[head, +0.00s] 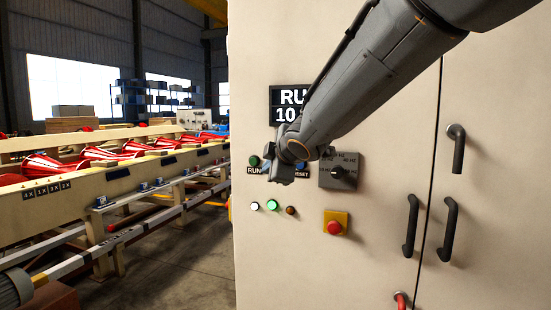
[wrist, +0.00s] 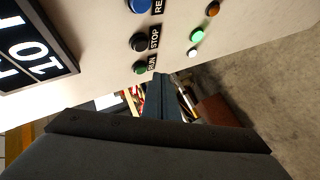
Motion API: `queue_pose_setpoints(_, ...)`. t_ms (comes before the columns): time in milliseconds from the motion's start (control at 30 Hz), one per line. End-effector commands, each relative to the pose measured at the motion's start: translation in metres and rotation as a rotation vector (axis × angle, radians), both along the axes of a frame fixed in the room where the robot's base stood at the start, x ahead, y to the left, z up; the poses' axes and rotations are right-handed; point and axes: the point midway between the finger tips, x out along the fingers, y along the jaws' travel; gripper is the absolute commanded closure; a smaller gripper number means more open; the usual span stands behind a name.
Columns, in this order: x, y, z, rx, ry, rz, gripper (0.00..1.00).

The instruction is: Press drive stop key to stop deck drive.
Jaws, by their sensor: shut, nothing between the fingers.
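The stop key (wrist: 140,42) is a black round button beside a STOP label in the wrist view, between the green run key (wrist: 140,68) and the blue reset key (wrist: 141,5). In the head view my gripper (head: 281,176) hides the stop key; the run key (head: 254,161) shows at its left and a bit of the blue reset key (head: 301,165) at its right. My gripper is shut and empty in front of the panel. In the wrist view its fingers (wrist: 157,80) appear beside the run key, with the stop key farther up the picture. I see no contact with any key.
The cabinet display (head: 290,98) partly reads "RU" and "10". A rotary selector (head: 338,171), a red emergency button (head: 334,228) and lamps, the green one (head: 272,205) lit, surround the keys. Door handles (head: 411,226) stick out at right. The conveyor line (head: 100,195) runs at left.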

Motion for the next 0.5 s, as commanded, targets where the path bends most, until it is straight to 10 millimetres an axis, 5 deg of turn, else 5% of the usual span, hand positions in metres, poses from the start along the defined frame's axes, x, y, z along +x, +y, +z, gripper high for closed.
queue_pose_setpoints(500, 0.040, -0.015, 0.000, 0.000, 0.000, 0.000, 1.00)
